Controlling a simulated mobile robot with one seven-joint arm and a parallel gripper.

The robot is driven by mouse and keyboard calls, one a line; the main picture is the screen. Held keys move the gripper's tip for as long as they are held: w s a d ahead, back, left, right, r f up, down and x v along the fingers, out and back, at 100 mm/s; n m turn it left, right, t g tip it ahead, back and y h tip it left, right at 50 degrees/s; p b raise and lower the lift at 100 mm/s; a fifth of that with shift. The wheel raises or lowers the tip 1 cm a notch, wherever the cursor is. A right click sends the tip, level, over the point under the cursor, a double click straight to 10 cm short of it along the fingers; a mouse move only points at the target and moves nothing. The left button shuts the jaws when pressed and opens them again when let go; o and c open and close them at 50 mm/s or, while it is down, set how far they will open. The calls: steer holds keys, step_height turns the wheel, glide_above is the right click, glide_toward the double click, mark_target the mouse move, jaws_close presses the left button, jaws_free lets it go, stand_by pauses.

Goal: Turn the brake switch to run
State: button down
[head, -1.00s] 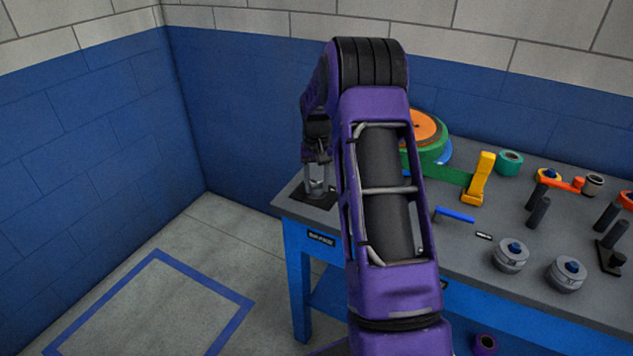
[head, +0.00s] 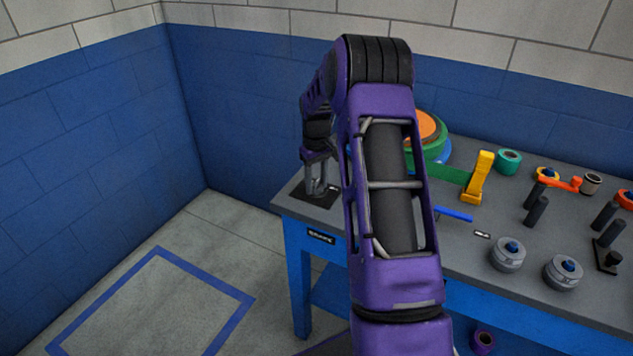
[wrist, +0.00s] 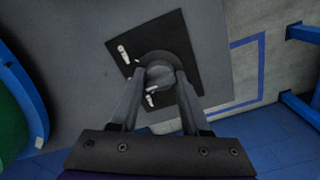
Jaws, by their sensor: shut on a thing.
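The brake switch is a round grey knob (wrist: 159,76) on a square black plate (wrist: 184,57), seen in the wrist view. The plate also shows in the head view (head: 322,200), at the left corner of the workbench. My gripper (wrist: 160,72) points down at the plate with one finger on each side of the knob, shut on it. In the head view my gripper (head: 317,180) is turned, and its fingers hide most of the knob. Two small white marks show on the plate; I cannot read them or tell the knob's setting.
The grey workbench top (head: 395,215) has blue legs. A yellow lever (head: 478,178), a blue handle (head: 455,214) and two round grey knobs (head: 508,254) are to the right. Green and orange discs (head: 425,128) stand behind my arm. Floor left of the bench is clear.

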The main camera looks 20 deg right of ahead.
mark_target(316, 182)
stand_by(0.3)
steer(key=shift+c, duration=1.9)
jaws_free()
steer(key=shift+r, duration=0.1)
step_height(316, 182, up, 17)
steer(key=p, duration=0.1)
steer(key=shift+r, duration=0.15)
